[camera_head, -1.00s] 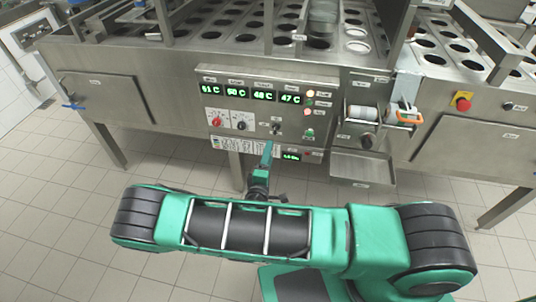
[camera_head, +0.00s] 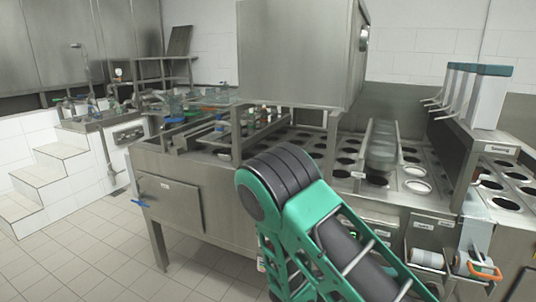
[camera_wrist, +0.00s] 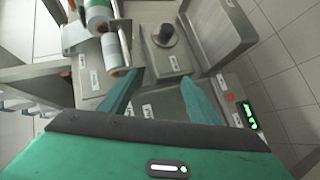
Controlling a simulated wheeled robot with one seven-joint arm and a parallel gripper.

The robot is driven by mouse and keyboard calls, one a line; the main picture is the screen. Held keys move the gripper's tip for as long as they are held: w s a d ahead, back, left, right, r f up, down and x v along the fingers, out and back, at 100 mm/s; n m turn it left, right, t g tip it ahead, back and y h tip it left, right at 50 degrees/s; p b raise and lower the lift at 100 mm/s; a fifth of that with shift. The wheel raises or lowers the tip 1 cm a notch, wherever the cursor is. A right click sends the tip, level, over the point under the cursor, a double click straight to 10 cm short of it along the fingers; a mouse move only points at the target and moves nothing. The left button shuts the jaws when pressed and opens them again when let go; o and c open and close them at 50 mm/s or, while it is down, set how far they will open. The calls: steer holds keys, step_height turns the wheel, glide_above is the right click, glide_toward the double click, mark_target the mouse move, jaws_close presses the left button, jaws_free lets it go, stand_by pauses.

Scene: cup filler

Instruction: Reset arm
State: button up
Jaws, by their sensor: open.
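My green and black arm rises in the lower middle of the head view, in front of the steel cup filler machine (camera_head: 190,200). My gripper does not show in the head view. In the wrist view my gripper (camera_wrist: 158,90) has two green fingers spread apart, with nothing between them. Beyond the fingers are the machine's labelled steel front, a dark round knob (camera_wrist: 165,35) and a roll holder with a white and green roll (camera_wrist: 100,15). A green lit display (camera_wrist: 248,115) is to the right of the fingers.
The machine's top has rows of round holes, with a large steel box (camera_head: 295,50) above. An orange-handled part (camera_head: 484,270) sticks out at the lower right. White steps (camera_head: 45,185) stand at the left. The tiled floor (camera_head: 80,265) at lower left is clear.

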steer(key=s+d+r+m+g+y, duration=0.65)
steer(key=s+d+r, duration=0.2)
steer(key=s, duration=0.35)
steer(key=s+r+m+y, duration=0.1)
steer(key=s+r+y, duration=0.2)
steer(key=s+r, duration=0.3)
steer(key=s+a+r+t+y, duration=0.1)
steer(key=s+r+y, duration=0.2)
steer(key=s, duration=0.8)
step_height(320, 180, up, 3)
steer(key=shift+s+a+f+m+y, duration=0.15)
steer(key=shift+s+a+m+y, duration=0.15)
steer(key=shift+m+y, duration=0.05)
steer(key=shift+w+f, duration=0.25)
steer(key=shift+w, duration=0.35)
